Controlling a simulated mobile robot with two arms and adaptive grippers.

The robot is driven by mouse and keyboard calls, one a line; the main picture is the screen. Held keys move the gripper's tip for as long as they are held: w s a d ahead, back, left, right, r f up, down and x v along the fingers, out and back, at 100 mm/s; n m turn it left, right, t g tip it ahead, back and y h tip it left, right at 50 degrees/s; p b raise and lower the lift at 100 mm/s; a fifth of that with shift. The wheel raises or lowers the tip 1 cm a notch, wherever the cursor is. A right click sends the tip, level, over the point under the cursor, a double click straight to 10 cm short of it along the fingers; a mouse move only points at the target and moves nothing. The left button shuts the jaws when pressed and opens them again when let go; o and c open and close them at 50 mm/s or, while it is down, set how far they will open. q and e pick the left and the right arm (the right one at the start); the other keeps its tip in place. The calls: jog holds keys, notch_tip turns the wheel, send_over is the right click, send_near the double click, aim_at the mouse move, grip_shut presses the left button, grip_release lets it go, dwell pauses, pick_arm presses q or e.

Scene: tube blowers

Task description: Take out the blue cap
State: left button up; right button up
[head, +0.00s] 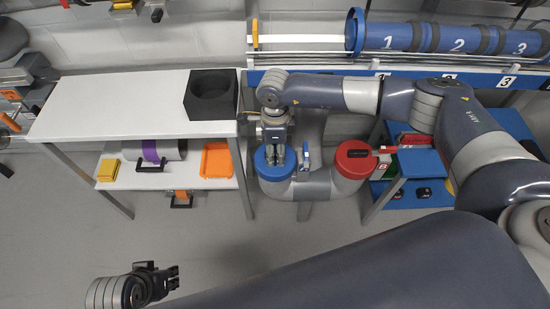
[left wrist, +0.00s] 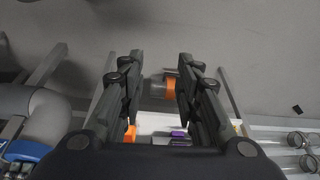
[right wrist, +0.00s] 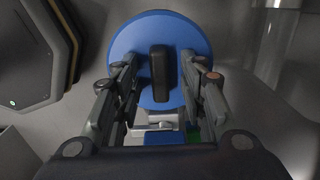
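The blue cap (head: 275,174) sits on the left end of the grey U-shaped tube, beside the red cap (head: 352,165) on the right end. In the right wrist view the blue cap (right wrist: 187,42) is a blue disc with a black bar handle (right wrist: 160,73) across its middle. My right gripper (head: 276,160) is over the blue cap. Its fingers are open, one on each side of the handle, with visible gaps; I cannot tell how deep the tips are. My left gripper (head: 168,278) is open and empty at the lower left, as the left wrist view (left wrist: 157,72) shows.
A white table (head: 110,105) with a black block (head: 232,108) stands left of the tube. Its lower shelf holds an orange tray (head: 216,160) and a yellow box (head: 108,170). A blue shelf (head: 422,163) stands right. Numbered blue tubes (head: 425,39) run along the back.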

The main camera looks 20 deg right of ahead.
grip_shut()
jog(key=shift+r, duration=0.15)
